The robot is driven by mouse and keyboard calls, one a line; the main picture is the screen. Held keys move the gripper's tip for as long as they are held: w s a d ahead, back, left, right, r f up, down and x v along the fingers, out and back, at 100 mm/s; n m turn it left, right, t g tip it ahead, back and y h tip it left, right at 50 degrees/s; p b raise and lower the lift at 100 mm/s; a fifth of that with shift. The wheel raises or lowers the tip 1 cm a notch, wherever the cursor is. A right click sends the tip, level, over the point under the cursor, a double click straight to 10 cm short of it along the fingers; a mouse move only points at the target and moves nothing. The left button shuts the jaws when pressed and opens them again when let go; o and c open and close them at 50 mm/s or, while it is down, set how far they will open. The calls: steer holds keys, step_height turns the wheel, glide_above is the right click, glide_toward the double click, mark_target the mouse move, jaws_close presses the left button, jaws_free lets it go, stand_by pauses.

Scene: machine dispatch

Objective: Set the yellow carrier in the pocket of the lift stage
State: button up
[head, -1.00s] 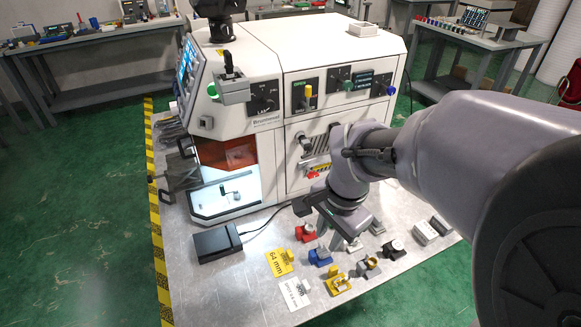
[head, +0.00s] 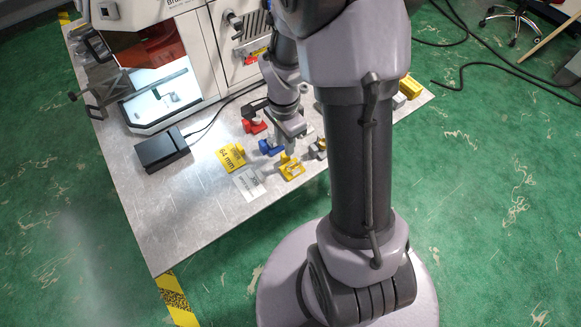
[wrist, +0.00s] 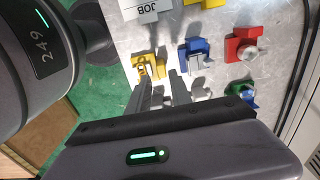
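The yellow carrier (head: 292,171) lies near the front edge of the metal table; it also shows in the wrist view (wrist: 143,59), just beyond the fingertips. My gripper (head: 290,153) points down right beside it. The machine's lit chamber (head: 160,90) is at the upper left, with a small dark part (head: 172,97) inside. I cannot tell whether this part is the lift stage, and no pocket is clear.
A blue carrier (head: 269,148) and a red carrier (head: 254,126) lie behind the yellow one. A yellow 64 mm card (head: 230,157), a white job card (head: 248,183) and a black box (head: 163,150) are to the left. The table's front left is clear.

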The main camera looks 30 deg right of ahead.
mark_target(291, 164)
step_height(291, 164, down, 5)
steer(key=shift+w+r+b, duration=0.15)
steer(key=shift+b, duration=0.85)
steer(key=shift+r, duration=0.2)
steer(key=shift+c, duration=0.3)
jaws_close()
